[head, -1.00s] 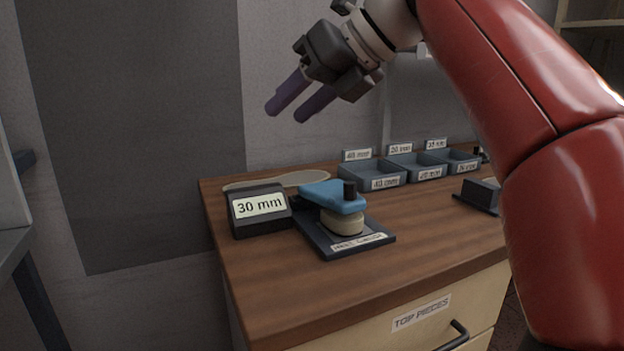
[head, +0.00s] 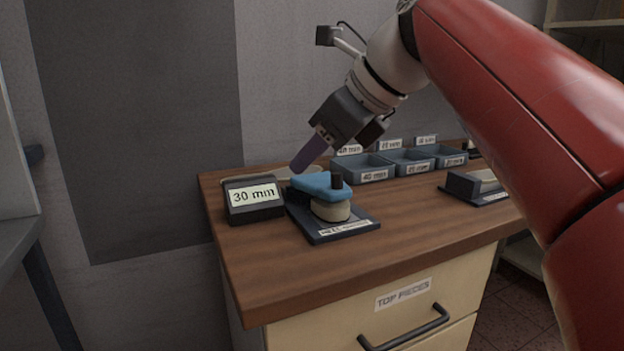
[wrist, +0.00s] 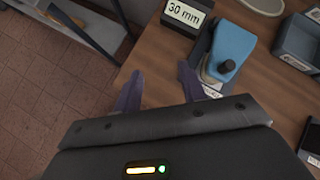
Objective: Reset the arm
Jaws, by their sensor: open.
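The blue last (wrist: 231,50) sits on a dark gauge stand (head: 345,233) with a pale round block and a black knob. It stands apart from the fingers in the wrist view.
A display reading 30 mm (head: 254,199) stands left of the gauge. Labelled grey bins (head: 362,168) line the back of the bench. A dark block fixture (head: 472,188) is at the right. The bench's front top (head: 300,275) is clear. A shelf (wrist: 85,22) stands across the floor.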

